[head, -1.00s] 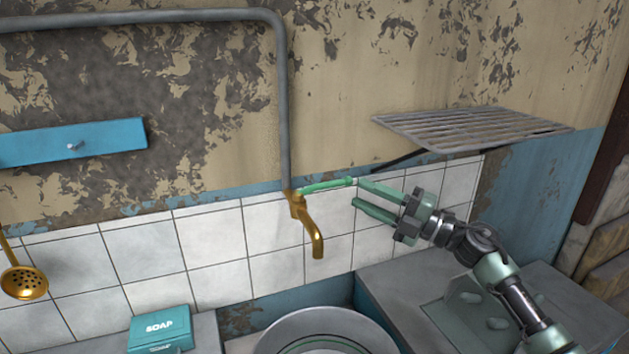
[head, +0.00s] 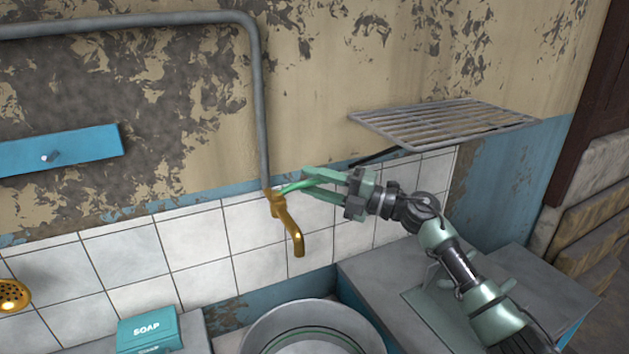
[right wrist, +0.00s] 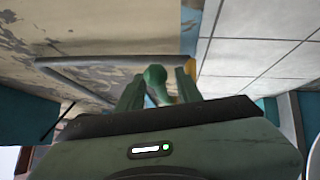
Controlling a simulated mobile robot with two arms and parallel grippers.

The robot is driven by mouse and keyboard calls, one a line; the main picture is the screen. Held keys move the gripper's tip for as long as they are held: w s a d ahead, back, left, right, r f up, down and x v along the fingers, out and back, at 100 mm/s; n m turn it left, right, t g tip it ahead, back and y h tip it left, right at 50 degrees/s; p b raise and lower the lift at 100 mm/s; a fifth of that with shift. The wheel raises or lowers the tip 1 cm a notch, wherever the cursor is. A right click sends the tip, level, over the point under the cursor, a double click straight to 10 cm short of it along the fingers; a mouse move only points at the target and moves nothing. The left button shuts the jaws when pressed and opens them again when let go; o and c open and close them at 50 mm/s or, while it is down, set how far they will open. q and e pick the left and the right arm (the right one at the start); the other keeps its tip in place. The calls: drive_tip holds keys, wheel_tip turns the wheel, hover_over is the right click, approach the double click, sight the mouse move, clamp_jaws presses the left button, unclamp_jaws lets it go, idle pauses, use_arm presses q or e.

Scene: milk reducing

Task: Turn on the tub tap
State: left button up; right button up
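The brass tap (head: 289,226) is on the tiled wall at the end of a grey pipe, its spout pointing down. Its green lever handle (head: 293,186) extends right from the tap's top. My right gripper (head: 310,183) is at the handle's outer end, coming from the right. In the right wrist view, the rounded green handle end (right wrist: 155,76) shows between the two spread fingers (right wrist: 157,90); a gap shows beside it, and contact is unclear. The handle's outer end is partly hidden by the fingers in the head view. My left gripper is not in view.
A wire rack (head: 445,124) juts from the wall above my right arm. A round basin (head: 312,332) lies below the tap. A teal soap box (head: 149,331) stands at lower left, and a brass strainer (head: 13,295) hangs at far left.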

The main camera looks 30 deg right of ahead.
clamp_jaws()
drive_tip(key=shift+f, duration=0.1)
idle(1.2)
